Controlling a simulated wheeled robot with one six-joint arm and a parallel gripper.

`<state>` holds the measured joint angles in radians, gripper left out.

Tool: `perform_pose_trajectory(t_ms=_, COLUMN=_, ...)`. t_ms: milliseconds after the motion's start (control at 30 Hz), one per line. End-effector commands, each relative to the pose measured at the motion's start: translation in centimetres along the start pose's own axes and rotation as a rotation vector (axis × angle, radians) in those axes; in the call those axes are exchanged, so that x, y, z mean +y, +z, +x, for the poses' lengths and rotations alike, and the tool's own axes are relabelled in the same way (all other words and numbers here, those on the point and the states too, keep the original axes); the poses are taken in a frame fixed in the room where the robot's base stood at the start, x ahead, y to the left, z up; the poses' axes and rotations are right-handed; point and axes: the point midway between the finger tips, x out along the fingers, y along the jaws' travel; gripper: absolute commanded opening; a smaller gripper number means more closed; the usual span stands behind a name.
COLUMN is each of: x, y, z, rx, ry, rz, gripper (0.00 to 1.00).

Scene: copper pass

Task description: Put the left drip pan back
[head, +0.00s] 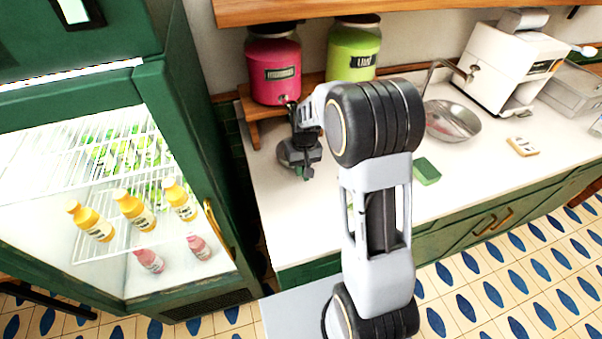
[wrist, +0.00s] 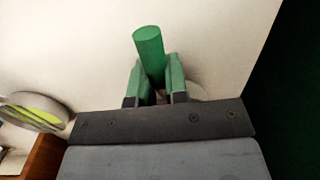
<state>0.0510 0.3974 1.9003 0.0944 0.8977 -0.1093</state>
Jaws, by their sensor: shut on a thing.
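A grey round drip pan (head: 284,155) is on or just above the white counter, below the pink dispenser; I cannot tell whether it touches the counter. My gripper (head: 304,158) is at the pan, hiding part of it. In the wrist view my gripper (wrist: 158,94) is shut on a green cylinder (wrist: 148,45), which looks like the pan's handle. A pale rounded edge (wrist: 196,90) shows behind the fingers, mostly hidden.
The pink dispenser (head: 273,68) and lime dispenser (head: 353,52) stand on a wooden riser (head: 254,131) behind. An open fridge (head: 190,130) borders the left. The counter's front left is clear.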

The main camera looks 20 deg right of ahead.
Motion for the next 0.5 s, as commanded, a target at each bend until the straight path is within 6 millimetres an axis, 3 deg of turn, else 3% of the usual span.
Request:
perform_pose_trajectory(t_ms=167, x=-0.2, y=-0.5, z=0.6, rx=0.000, ry=0.000, rz=0.000, gripper=0.00)
perform_pose_trajectory(t_ms=500, x=0.0, y=-0.7, z=3.8, rx=0.000, ry=-0.001, rz=0.001, gripper=0.00)
